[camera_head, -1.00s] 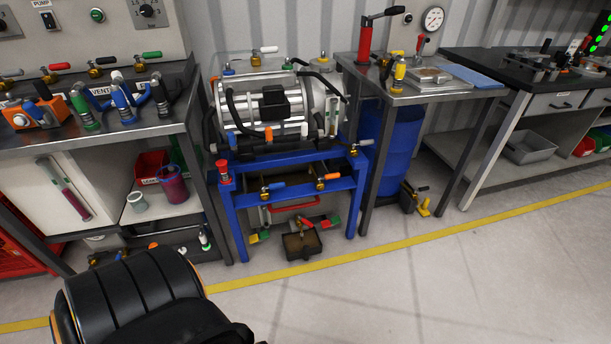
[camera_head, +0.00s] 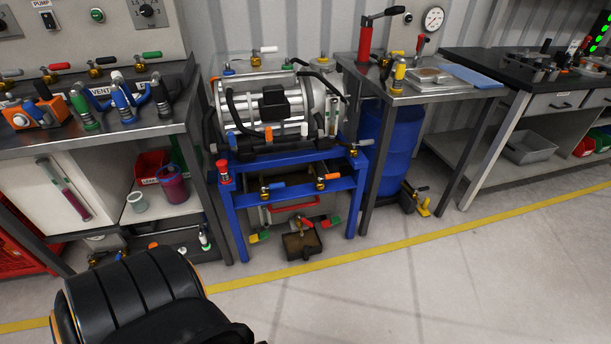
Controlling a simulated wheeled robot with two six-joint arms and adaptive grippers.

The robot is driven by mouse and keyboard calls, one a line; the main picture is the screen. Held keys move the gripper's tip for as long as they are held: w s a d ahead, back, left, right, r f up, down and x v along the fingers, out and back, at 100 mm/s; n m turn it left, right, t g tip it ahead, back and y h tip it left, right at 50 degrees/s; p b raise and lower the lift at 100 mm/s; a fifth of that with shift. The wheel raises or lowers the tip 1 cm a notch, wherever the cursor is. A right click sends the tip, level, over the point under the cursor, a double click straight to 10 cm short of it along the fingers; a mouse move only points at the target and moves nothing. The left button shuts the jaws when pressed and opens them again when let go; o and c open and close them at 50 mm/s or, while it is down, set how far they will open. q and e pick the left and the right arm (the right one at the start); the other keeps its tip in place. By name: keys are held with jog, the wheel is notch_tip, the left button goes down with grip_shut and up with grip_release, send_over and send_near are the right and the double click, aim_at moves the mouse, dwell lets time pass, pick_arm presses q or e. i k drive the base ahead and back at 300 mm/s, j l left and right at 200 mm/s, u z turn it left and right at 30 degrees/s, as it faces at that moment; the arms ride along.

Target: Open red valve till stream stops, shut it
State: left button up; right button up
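The drive unit, a silver ribbed cylinder (camera_head: 262,103) with a black box on its side, sits on a blue frame (camera_head: 232,215). Low under the frame, a small valve with a red handle (camera_head: 307,222) sits above a brown drain pan (camera_head: 302,245) on the floor. At this size I cannot tell the red handle's exact angle or whether a stream runs into the pan. A red knob (camera_head: 223,167) tops the frame's left front post. Neither of my grippers shows.
A grey workbench (camera_head: 150,131) with colored hand valves stands left. A metal table (camera_head: 440,97) with a blue barrel (camera_head: 400,143) under it stands right, then a dark-topped bench (camera_head: 478,62).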

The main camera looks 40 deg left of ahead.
aim_at(307, 223)
jog(key=u, duration=1.35)
